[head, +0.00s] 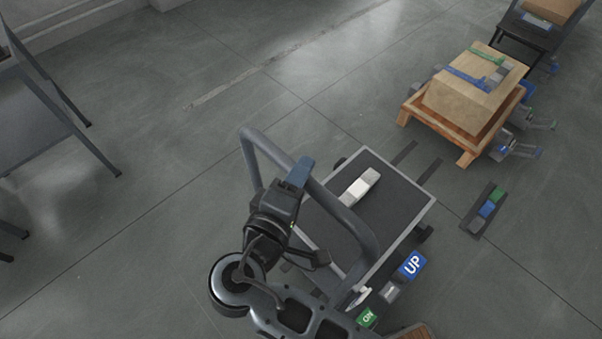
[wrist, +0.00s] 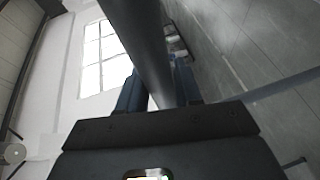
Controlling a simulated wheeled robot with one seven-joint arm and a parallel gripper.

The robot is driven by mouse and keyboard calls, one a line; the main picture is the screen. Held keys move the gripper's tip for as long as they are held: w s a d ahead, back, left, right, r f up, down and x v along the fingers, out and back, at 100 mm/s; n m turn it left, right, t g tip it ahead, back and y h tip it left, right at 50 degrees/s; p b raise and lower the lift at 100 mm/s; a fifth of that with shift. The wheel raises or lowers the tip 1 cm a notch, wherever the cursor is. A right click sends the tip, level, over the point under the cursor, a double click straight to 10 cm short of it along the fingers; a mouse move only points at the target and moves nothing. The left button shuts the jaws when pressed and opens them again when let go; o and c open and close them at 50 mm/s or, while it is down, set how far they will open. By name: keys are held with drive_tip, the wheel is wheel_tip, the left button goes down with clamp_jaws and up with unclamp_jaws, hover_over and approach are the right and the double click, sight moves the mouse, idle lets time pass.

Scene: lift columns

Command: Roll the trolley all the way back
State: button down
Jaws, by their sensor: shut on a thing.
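The trolley (head: 397,231) is a flat dark platform with a light rim, small wheels and a grey tubular push handle (head: 337,205). It stands on the floor in the middle of the head view. A small white and grey block (head: 358,187) lies on its deck. My gripper (head: 300,172) is at the upper bar of the handle, on its left part. In the wrist view the bar (wrist: 150,45) runs between the blue fingers of my gripper (wrist: 160,88), which are shut on it. My arm hides part of the handle and the near side of the trolley.
A wooden pallet (head: 412,107) with a cardboard box (head: 470,98) stands beyond the trolley at the upper right. A blue UP sign (head: 412,265) and a green ON button (head: 367,318) are close to its right. A grey table (head: 40,125) is at left.

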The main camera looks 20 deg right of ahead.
drive_tip(key=c, duration=1)
unclamp_jaws()
drive_tip(key=shift+s+a+f, duration=0.1)
drive_tip(key=shift+a, duration=0.3)
drive_tip(key=shift+o, duration=0.8)
drive_tip(key=shift+d, duration=0.1)
drive_tip(key=b+v, duration=0.1)
drive_tip(key=v, duration=0.6)
drive_tip(key=shift+s+a, duration=0.25)
drive_tip(key=shift+s, duration=0.05)
